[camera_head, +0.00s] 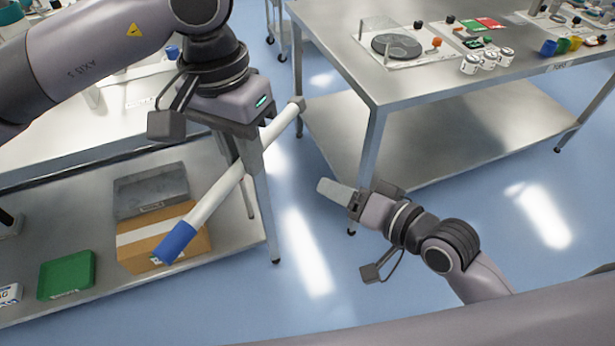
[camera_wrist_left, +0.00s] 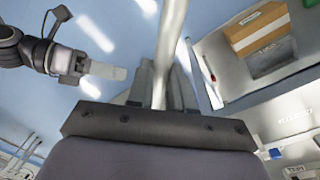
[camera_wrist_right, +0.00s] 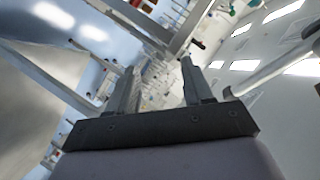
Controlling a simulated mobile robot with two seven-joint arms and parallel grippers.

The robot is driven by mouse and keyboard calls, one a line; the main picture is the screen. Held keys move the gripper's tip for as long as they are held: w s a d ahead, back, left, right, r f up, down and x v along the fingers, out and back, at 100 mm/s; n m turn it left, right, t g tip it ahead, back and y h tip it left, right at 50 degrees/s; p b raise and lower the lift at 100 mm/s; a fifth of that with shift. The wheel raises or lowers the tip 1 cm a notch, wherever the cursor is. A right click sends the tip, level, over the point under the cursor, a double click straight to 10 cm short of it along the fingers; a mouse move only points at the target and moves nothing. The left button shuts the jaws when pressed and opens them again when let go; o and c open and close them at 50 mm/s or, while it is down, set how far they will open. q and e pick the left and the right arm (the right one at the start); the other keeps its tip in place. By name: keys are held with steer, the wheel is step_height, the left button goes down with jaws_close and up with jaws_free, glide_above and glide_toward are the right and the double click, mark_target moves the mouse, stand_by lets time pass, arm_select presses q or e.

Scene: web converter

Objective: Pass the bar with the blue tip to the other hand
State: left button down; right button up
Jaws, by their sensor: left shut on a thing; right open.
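The bar (camera_head: 215,195) is a long white rod with a blue tip (camera_head: 175,242) at its lower left end. It slants up to the right to a pale end cap (camera_head: 297,104). My left gripper (camera_head: 252,145) is shut on the bar in its upper part; its fingers are mostly hidden in the head view. In the left wrist view the bar (camera_wrist_left: 172,40) runs up from between the fingers, and the blue tip is out of sight. My right gripper (camera_head: 336,191) is open and empty, right of the bar and apart from it; its spread fingers show in the right wrist view (camera_wrist_right: 160,82).
A metal table (camera_head: 345,60) with a scale and several jars stands at the back right. At left, a bench's lower shelf (camera_head: 110,290) holds a cardboard box (camera_head: 140,250), a grey bin (camera_head: 150,190) and a green tray (camera_head: 67,275). Blue floor lies open between them.

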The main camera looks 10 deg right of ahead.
steer(key=s+a+r+g+y, duration=0.25)
steer(key=a+r+y, duration=0.2)
steer(key=r, duration=0.65)
steer(key=m+g, duration=0.2)
steer(key=g, duration=0.5)
glide_toward(213, 208)
steer(key=shift+t, duration=0.25)
steer(key=x, duration=1)
steer(key=shift+s, duration=0.15)
jaws_close()
arm_select(q)
steer(key=c, duration=0.9)
jaws_free()
steer(key=shift+c, duration=0.2)
steer(key=shift+r, duration=0.15)
